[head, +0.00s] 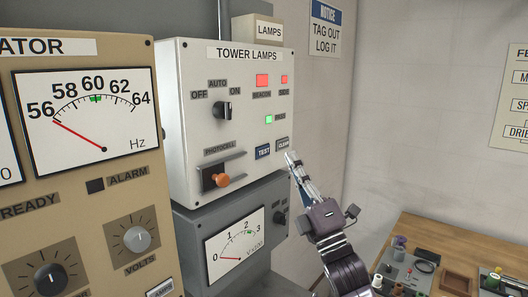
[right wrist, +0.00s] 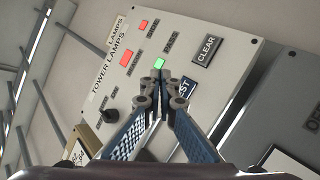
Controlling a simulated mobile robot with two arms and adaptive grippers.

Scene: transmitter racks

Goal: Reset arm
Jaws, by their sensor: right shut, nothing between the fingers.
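My right gripper (head: 291,157) is in front of the lower right corner of the white TOWER LAMPS panel (head: 190,130), its fingertips close to the CLEAR button (head: 282,143). The TEST button (head: 263,152) is just left of it. In the right wrist view the fingers (right wrist: 158,75) are together and empty, with the CLEAR button (right wrist: 207,48) uncovered and the TEST button (right wrist: 187,90) partly hidden by a finger. I cannot tell whether the fingertips touch the panel. My right arm comes up from the lower right. My left gripper is not in view.
Two red lamps (head: 262,80) and a green lamp (head: 268,119) look lit. A grey meter box (head: 205,222) is below, a tan generator panel (head: 80,195) at left. A wooden table (head: 440,235) with small parts stands at right.

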